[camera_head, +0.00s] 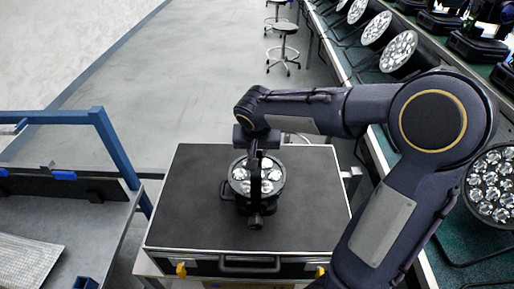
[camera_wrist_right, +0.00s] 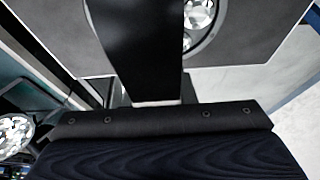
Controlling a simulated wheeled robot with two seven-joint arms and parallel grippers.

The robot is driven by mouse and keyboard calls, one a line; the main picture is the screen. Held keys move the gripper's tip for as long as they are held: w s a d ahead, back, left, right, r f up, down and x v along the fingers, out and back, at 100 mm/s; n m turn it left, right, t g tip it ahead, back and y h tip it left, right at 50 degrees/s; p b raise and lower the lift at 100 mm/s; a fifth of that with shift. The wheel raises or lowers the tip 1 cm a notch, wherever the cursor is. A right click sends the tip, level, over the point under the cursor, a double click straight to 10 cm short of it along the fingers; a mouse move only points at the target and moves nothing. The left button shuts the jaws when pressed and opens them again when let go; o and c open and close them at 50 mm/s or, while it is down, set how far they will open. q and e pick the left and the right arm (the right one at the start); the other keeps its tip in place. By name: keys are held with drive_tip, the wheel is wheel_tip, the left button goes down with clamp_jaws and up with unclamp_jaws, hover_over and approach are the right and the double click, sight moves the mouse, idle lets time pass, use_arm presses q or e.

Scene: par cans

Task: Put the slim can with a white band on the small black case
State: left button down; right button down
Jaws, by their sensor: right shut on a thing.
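A black par can (camera_head: 240,175) with a face of several clear lenses points upward at the middle of the black case (camera_head: 195,215). I cannot see a white band on it. My right gripper (camera_head: 257,190) comes in from above and is shut on the can, hiding part of its face. I cannot tell whether the can rests on the case or is held just above it. In the right wrist view, part of the lens face (camera_wrist_right: 200,14) shows beside a dark part of my gripper. My left gripper is not in view.
More par cans (camera_head: 399,50) line the green-topped bench at the right, one large can (camera_head: 492,185) near my arm. A grey table (camera_head: 75,225) with a blue frame stands at the left. Stools (camera_head: 284,28) stand at the back. The floor between is clear.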

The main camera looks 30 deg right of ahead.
drive_tip(key=c, duration=1.2)
unclamp_jaws()
drive_tip(key=shift+r, duration=0.2)
drive_tip(key=v, duration=1.2)
drive_tip(key=shift+s+f, duration=0.1)
drive_tip(key=s+a+f+n+t+y, duration=0.1)
drive_tip(key=s+a+f+n+y, duration=0.1)
drive_tip(key=s, duration=0.7)
drive_tip(key=s+a+f+n+y, duration=0.2)
drive_tip(key=s+a+f+y, duration=0.1)
drive_tip(key=s+f, duration=0.4)
drive_tip(key=shift+s+f+n+t+y, duration=0.4)
drive_tip(key=shift+s+y, duration=0.2)
drive_tip(key=shift+s, duration=0.5)
drive_tip(key=shift+a+r, duration=0.1)
